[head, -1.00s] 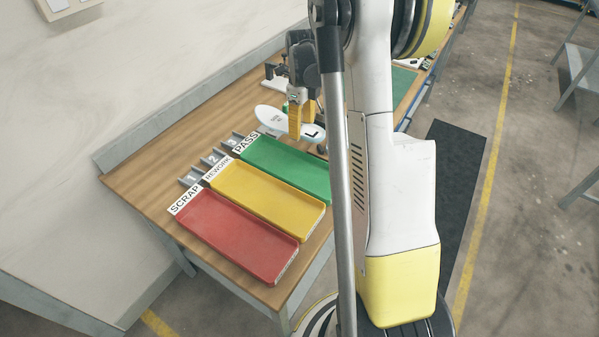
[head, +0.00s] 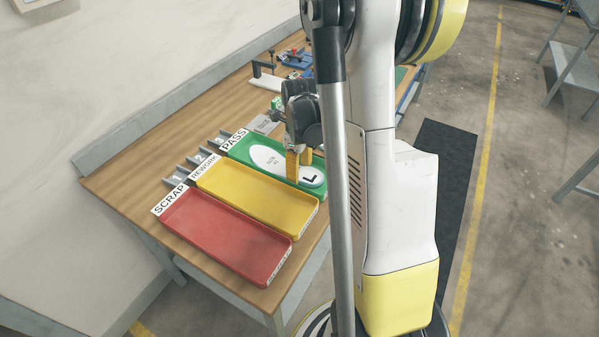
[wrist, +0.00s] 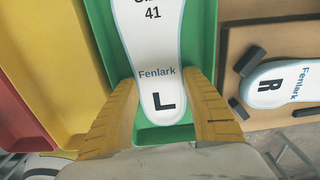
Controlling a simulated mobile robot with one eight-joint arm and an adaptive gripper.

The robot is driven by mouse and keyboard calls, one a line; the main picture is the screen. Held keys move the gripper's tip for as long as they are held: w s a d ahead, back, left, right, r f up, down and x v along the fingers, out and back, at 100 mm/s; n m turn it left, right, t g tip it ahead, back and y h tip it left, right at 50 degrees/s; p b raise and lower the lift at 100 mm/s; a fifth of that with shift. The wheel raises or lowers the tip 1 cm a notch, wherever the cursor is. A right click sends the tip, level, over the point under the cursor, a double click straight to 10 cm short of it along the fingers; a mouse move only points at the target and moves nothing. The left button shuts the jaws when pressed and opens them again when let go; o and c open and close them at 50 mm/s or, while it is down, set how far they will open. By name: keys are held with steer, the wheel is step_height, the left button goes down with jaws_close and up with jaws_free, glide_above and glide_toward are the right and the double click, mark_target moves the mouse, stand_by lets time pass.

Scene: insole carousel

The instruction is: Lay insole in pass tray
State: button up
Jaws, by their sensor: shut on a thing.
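The white insole (head: 268,158), marked L, is over the green pass tray (head: 234,153) in the head view, lengthwise along it. In the wrist view the insole (wrist: 158,50) shows "Fenlark", "41" and a black L, with the green tray (wrist: 90,22) around and below it. My gripper (head: 299,168) is shut on the insole near its L end, with one yellow finger on each side (wrist: 160,112). I cannot tell whether the insole touches the tray floor. Part of the tray is hidden behind my arm.
The yellow rework tray (head: 260,200) and red scrap tray (head: 225,236) lie beside the pass tray. Grey numbered holders (head: 200,157) stand behind the trays. In the wrist view, an R insole (wrist: 285,84) lies on a brown board (wrist: 240,50) to the right.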

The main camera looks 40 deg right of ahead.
steer(key=o, duration=0.9)
steer(key=shift+c, duration=0.2)
step_height(320, 180, up, 12)
steer(key=p, duration=0.4)
steer(key=s+a+r+n+t, duration=0.2)
steer(key=s+a+r+n, duration=0.1)
steer(key=a+n, duration=0.4)
steer(key=s+a+r+n+t, duration=0.2)
steer(key=a+n, duration=0.5)
steer(key=n, duration=0.7)
steer(key=s+a+r+n+t, duration=0.3)
steer(key=s+a+r+n, duration=0.1)
steer(key=a+n, duration=0.4)
steer(key=shift+s+r+n, duration=0.4)
steer(key=shift+r+n, duration=0.3)
steer(key=shift+n, duration=0.5)
